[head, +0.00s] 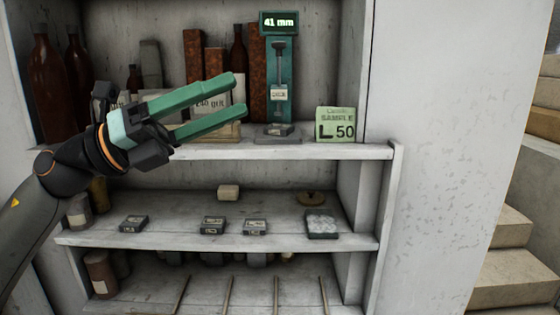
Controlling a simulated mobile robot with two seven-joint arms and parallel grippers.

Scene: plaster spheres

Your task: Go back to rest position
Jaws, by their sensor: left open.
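My left gripper (239,95) comes in from the left with its two green fingers apart. It is empty and points right, in front of the upper shelf. Its fingers hide part of the bottles, books and a labelled box (222,131) behind them. To the right of the fingertips stands a green gauge (279,75) with a display reading "41 mm". A small dark block sits at its foot. My right gripper is not in view.
Brown bottles (48,80) stand at upper left. A white wall (440,150) and stone steps (510,270) lie right.

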